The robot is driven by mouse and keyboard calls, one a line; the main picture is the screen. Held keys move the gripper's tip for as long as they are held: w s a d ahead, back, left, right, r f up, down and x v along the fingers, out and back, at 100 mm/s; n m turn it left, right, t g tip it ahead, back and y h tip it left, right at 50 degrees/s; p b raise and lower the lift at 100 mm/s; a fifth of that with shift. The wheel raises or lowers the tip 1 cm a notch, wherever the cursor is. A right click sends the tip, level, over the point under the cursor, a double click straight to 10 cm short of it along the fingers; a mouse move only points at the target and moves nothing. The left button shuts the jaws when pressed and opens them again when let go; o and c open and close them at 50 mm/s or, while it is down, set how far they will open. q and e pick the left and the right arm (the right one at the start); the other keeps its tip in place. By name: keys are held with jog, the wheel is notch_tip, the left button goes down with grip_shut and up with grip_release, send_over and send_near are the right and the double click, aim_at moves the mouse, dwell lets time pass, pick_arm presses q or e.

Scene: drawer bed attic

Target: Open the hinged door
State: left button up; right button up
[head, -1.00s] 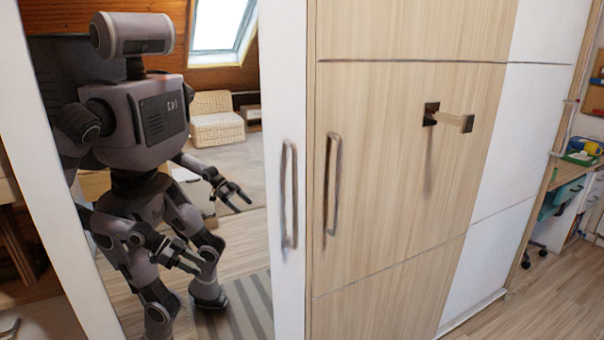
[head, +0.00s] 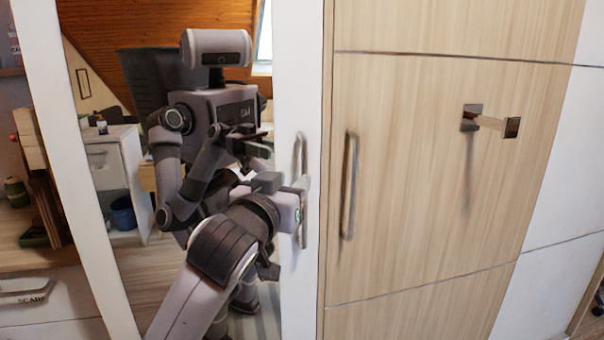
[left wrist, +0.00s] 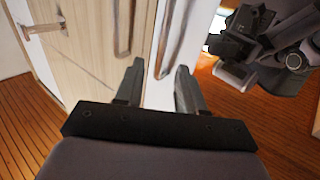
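A mirrored door with a white frame (head: 300,300) stands at centre left in the head view, with a curved metal handle (head: 299,152) on its right stile. My left gripper (head: 303,187) is at this handle and hides its middle part. In the left wrist view my left gripper (left wrist: 160,72) is open, and the handle (left wrist: 166,38) lies in line with the gap between its fingers. I cannot tell whether they touch it. A wood-grain door (head: 410,220) to the right has a similar handle (head: 349,185). My right gripper shows only as a possible reflection.
A bar-shaped fixture (head: 490,122) sticks out from the wood-grain panel at right. The mirror reflects my body and the room. White drawers (head: 40,300) stand at far left. Wooden floor (left wrist: 25,125) is clear in the left wrist view.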

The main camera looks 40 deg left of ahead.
aim_at(303, 167)
pick_arm(q)
jog(key=shift+r+p+x, duration=0.15)
jog(key=shift+p+x, duration=0.05)
jog(key=shift+x, duration=1.55)
jog(key=shift+r+p+x, duration=0.1)
jog(key=shift+p+x, duration=0.05)
jog(key=shift+x, duration=1.6)
jog(key=shift+a, duration=0.15)
grip_shut()
